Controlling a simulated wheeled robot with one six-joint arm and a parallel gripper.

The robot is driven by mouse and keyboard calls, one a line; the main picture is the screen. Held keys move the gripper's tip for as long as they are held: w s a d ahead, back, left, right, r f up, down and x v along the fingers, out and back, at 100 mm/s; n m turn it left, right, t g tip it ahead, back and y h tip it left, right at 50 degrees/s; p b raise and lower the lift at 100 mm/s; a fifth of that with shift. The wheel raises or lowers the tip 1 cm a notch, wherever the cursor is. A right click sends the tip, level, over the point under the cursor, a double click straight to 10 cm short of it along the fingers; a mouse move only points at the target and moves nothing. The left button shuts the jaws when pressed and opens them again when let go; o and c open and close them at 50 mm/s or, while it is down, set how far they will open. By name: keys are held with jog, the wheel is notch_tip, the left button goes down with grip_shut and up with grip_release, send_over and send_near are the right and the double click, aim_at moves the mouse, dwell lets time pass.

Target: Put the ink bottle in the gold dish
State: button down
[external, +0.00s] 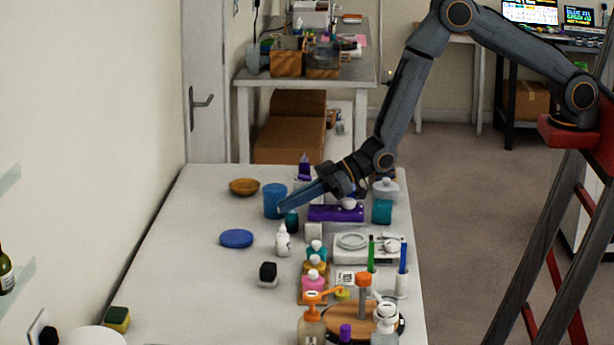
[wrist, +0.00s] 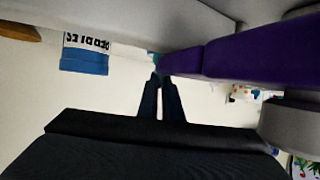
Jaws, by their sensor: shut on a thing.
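The gold dish (external: 244,187) is a shallow round bowl, brown-gold, at the far left of the table. Part of a similar brown-gold rim (wrist: 18,32) shows at the wrist view's left edge. My gripper (external: 284,208) reaches low over the table, right beside the blue cup. Its fingers (wrist: 160,92) are close together, with a bit of teal (wrist: 153,60) at their tips. A small dark teal bottle (external: 291,223) is right under the fingertips, its top partly hidden. A squat black bottle (external: 267,272) stands apart, nearer the front. I cannot tell for certain which is the ink bottle.
The blue cup (external: 273,203) stands between my gripper and the dish; a labelled blue container (wrist: 85,58) shows in the wrist view. A purple block (external: 335,213) lies right of my gripper. A blue lid (external: 236,239) and white dropper bottle (external: 283,241) are nearby. The table's left side is mostly clear.

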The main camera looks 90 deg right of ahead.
notch_tip(320, 180, up, 9)
jog(key=b, duration=0.3)
jog(key=shift+w+f, duration=0.1)
jog(key=w+d+r+m+t+h+b, duration=0.1)
jog(key=w+d+m+h+b, duration=0.15)
jog(key=w+d+b, duration=0.65)
jog(key=w+d+m+h+b, duration=0.1)
jog(key=w+d+m+h, duration=0.35)
jog(key=d, duration=1.05)
jog(key=shift+w+f+n+y+p, duration=0.3)
jog(key=shift+f+n+p, duration=0.2)
jog(key=shift+f, duration=1.05)
jog(key=shift+w+f+n+y+p, duration=0.15)
jog(key=shift+f+n+y+p, duration=0.3)
jog(key=shift+f, duration=1.1)
jog(key=shift+w+f+n+y+p, duration=0.3)
jog(key=shift+f+p, duration=0.35)
jog(key=shift+f, duration=0.9)
jog(key=shift+f, duration=0.1)
jog(key=shift+f, duration=0.1)
jog(key=c, duration=1.9)
grip_release()
jog(key=shift+c, duration=0.2)
